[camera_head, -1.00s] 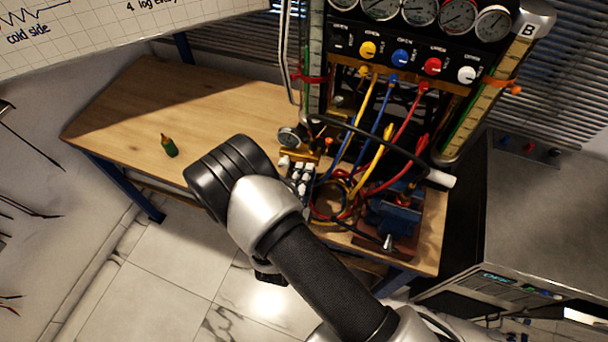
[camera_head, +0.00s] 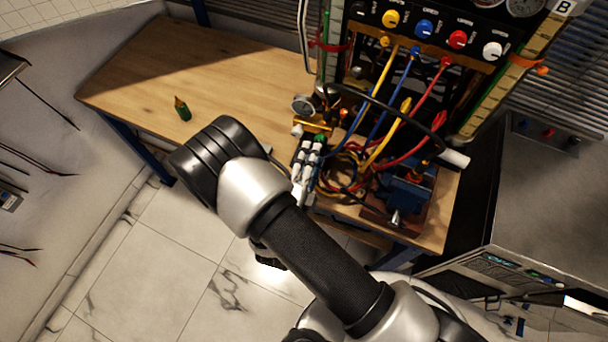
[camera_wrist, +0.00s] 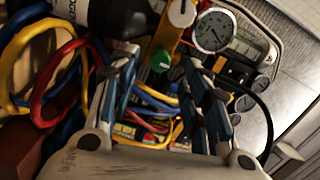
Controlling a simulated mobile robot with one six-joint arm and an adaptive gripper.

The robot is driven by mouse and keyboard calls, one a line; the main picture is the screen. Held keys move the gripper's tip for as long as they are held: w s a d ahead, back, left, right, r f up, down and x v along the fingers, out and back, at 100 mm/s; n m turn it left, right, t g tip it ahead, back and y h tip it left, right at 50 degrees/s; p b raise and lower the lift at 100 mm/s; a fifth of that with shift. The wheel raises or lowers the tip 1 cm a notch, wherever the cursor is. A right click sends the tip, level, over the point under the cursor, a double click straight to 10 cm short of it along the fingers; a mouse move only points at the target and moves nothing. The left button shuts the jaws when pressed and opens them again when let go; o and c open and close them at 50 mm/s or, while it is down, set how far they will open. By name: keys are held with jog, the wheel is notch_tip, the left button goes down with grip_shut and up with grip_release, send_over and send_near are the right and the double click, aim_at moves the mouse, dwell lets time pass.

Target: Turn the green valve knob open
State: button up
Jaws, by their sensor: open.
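The green valve knob (camera_wrist: 161,60) shows in the wrist view, on a brass manifold (camera_wrist: 168,32) beside a round dial gauge (camera_wrist: 213,31). In the head view a small green spot (camera_head: 320,139), which looks like the same knob, shows beside the brass manifold (camera_head: 312,124). My gripper (camera_wrist: 160,74) is open and empty in the wrist view. Its two fingers point toward the manifold, and the knob appears between their tips. I cannot tell how far short of the knob they are. In the head view my arm partly covers the gripper.
Yellow, blue and red hoses (camera_head: 345,170) loop close to the manifold. A blue vise (camera_head: 408,190) stands to the right. A black hose with a white end (camera_head: 453,158) crosses the rig. A small green bottle (camera_head: 182,108) stands on the mostly clear left bench (camera_head: 235,85).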

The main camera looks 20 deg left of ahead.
jog(key=s, duration=0.8)
jog(key=shift+d, duration=0.15)
